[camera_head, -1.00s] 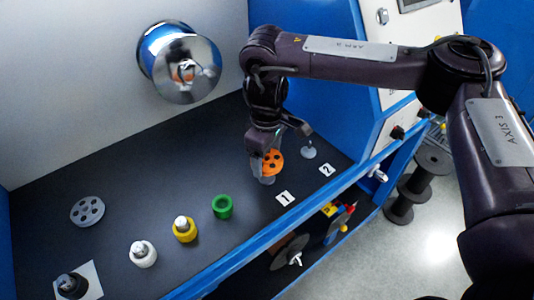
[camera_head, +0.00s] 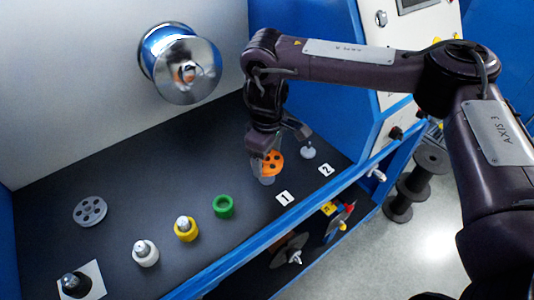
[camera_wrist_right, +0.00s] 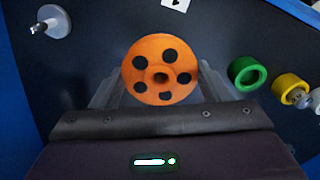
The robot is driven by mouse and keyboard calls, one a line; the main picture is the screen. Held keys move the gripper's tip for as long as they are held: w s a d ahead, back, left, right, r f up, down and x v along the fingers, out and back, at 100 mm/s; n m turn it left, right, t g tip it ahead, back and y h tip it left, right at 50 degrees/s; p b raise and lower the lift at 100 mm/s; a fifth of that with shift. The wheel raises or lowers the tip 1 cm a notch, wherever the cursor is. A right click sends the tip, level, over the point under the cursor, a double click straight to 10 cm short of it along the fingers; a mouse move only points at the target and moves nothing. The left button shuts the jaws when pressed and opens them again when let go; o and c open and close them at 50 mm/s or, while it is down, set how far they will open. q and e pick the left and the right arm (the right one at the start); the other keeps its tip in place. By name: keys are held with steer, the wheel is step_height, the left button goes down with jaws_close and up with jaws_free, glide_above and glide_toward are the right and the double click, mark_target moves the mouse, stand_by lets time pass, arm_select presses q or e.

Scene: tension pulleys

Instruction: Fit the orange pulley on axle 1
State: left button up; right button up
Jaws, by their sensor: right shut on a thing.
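The orange pulley (camera_head: 273,160) is a flat disc with several dark holes around a small hub. In the right wrist view the pulley (camera_wrist_right: 143,78) sits between the two pale fingers of my right gripper (camera_wrist_right: 160,90), which is shut on it. In the head view my right gripper (camera_head: 270,158) holds it behind the label 1. A pale disc base (camera_head: 267,181), apparently axle 1, shows just below the pulley. Its pin is hidden, so I cannot tell whether the pulley is around it. My left gripper is not in view.
Axle 2 (camera_head: 308,152) stands bare to the right, close to my gripper. Green (camera_head: 223,206), yellow (camera_head: 186,231) and white (camera_head: 145,254) round parts stand to the left. A grey pulley (camera_head: 90,211) lies further left. A blue rail (camera_head: 290,220) edges the dark table.

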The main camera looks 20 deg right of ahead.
steer(key=shift+f, duration=0.15)
steer(key=shift+f+b, duration=0.55)
steer(key=shift+f, duration=0.8)
steer(key=shift+f+p, duration=0.2)
steer(key=shift+p, duration=0.1)
stand_by(0.7)
steer(key=shift+f+b, duration=0.3)
steer(key=shift+f, duration=0.4)
steer(key=shift+f, duration=0.1)
steer(key=o, duration=1.2)
steer(key=shift+o, duration=0.2)
step_height(320, 180, up, 8)
steer(key=shift+f+p, duration=0.1)
steer(key=shift+p, duration=0.35)
